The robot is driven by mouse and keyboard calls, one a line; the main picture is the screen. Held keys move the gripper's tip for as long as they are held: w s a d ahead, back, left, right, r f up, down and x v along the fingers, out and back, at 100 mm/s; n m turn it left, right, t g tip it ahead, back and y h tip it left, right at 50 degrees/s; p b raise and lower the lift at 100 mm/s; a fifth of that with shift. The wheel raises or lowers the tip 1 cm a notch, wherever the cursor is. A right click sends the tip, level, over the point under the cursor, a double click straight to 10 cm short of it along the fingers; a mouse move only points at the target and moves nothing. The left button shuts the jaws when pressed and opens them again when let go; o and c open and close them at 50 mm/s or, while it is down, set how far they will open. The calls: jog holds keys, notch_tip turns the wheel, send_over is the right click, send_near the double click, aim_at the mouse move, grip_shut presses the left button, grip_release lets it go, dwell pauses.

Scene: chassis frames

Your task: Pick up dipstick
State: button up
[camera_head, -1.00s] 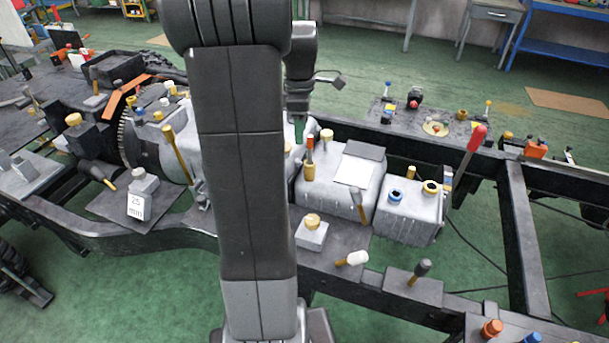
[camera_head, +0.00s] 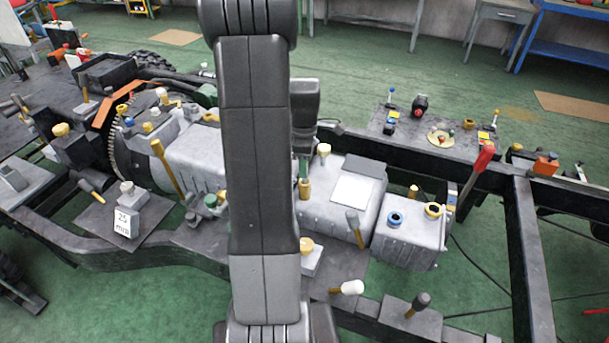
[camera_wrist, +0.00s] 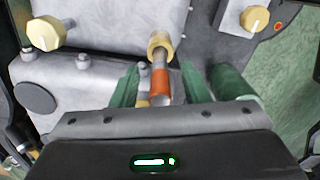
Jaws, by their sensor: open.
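The dipstick (camera_wrist: 160,84) has an orange-red handle on a grey rod, rising from a yellow collar (camera_wrist: 159,43) in the wrist view. My gripper (camera_wrist: 175,76) is open, with one green finger on each side of the handle; the handle is closer to the left finger. I see no clear contact. In the head view my gripper (camera_head: 303,165) is low over the yellow collar (camera_head: 305,188) on the grey engine block (camera_head: 345,215). The handle is hidden there by my gripper and arm.
A white-tipped lever (camera_head: 350,287) and a red-handled lever (camera_head: 482,160) stand farther off. Black chassis rails (camera_head: 525,260) run around the block.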

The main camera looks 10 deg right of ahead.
jog(key=shift+f, duration=0.9)
jog(key=shift+c, duration=0.2)
grip_shut()
jog(key=shift+r, duration=0.1)
notch_tip(320, 180, up, 11)
jog(key=shift+f, duration=0.1)
